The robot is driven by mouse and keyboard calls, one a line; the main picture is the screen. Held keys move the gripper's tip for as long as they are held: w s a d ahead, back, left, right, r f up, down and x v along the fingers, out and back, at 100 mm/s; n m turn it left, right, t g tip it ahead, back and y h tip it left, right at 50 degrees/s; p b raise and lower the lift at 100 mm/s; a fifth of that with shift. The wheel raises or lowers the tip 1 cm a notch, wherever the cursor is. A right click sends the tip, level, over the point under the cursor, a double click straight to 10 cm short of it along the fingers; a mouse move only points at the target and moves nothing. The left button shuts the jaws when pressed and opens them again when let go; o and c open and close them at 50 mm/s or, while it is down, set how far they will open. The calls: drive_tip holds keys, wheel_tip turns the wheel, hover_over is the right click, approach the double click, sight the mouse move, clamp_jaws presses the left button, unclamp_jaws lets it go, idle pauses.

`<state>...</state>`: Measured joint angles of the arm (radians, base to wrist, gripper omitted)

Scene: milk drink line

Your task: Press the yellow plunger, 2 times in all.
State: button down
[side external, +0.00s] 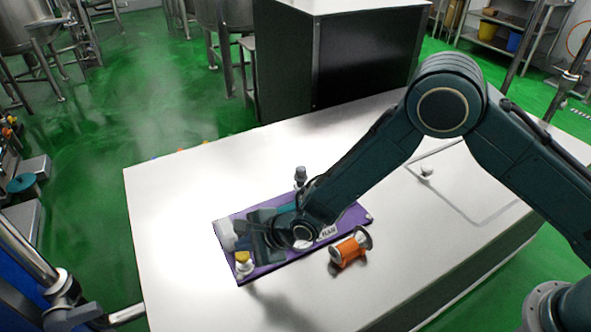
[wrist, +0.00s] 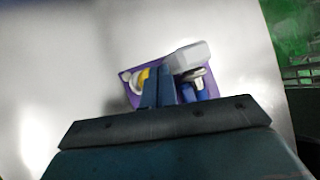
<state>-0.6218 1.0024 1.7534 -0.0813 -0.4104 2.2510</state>
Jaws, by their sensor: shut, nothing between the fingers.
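The yellow plunger (side external: 242,257) stands on a white base at the near left corner of the purple board (side external: 278,264). In the wrist view, the yellow plunger (wrist: 145,74) is partly hidden behind my fingers. My gripper (wrist: 160,72) is shut and empty, its fingertips beside the plunger in that view. In the side view, my gripper hangs over the board, right of and behind the plunger. I cannot tell whether the fingers touch anything there.
A pale grey block (side external: 225,235) sits at the board's left end, close to the plunger. An orange spool (side external: 350,250) lies at the board's front right. A grey knob (side external: 300,176) stands behind the board. The white table (side external: 180,200) is clear to the left.

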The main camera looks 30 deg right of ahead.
sight(243, 254)
drive_tip(key=shift+f, duration=1.55)
idle(2.3)
drive_tip(key=shift+r, duration=1.55)
drive_tip(key=shift+r, duration=0.1)
drive_tip(key=shift+r, duration=2.4)
